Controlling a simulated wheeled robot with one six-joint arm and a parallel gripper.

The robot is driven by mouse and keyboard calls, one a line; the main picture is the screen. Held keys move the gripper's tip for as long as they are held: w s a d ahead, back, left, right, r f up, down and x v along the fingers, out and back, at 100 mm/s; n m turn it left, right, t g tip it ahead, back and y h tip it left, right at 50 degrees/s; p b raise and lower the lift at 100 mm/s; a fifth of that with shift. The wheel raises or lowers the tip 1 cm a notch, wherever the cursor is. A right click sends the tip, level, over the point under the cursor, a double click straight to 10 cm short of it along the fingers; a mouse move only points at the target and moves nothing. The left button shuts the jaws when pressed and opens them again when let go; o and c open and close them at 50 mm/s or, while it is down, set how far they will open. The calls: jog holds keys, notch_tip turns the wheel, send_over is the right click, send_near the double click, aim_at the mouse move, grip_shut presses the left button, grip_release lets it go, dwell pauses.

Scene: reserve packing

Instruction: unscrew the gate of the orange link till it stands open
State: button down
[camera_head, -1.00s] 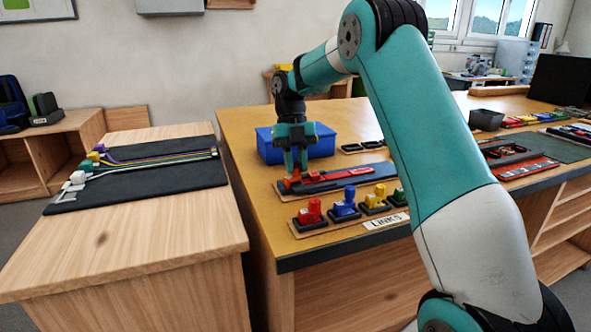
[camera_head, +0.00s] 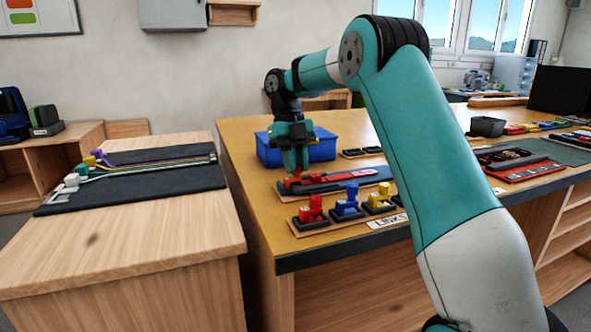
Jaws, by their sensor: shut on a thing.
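The orange link (camera_head: 291,185) is at the left end of a dark board (camera_head: 328,186) on the yellow-brown worktop. My gripper (camera_head: 295,173) points down over it and is shut on its upper part, which I take to be the gate. The fingers hide most of the link. I cannot tell from here how far the gate is turned or whether it stands open.
A blue bin (camera_head: 321,148) stands behind the gripper. A red link (camera_head: 312,211), a blue link (camera_head: 347,203) and a yellow link (camera_head: 380,198) stand in front, by a "LINKS" label (camera_head: 387,221). A side table (camera_head: 120,245) with straps is at left.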

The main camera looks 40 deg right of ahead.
jog(key=shift+f+b, duration=0.15)
jog(key=shift+b, duration=0.25)
jog(key=shift+n+h+b, duration=0.4)
jog(key=shift+n+b, duration=0.25)
jog(key=shift+n, duration=0.75)
jog(key=shift+r, duration=0.2)
jog(key=c, duration=0.9)
grip_release()
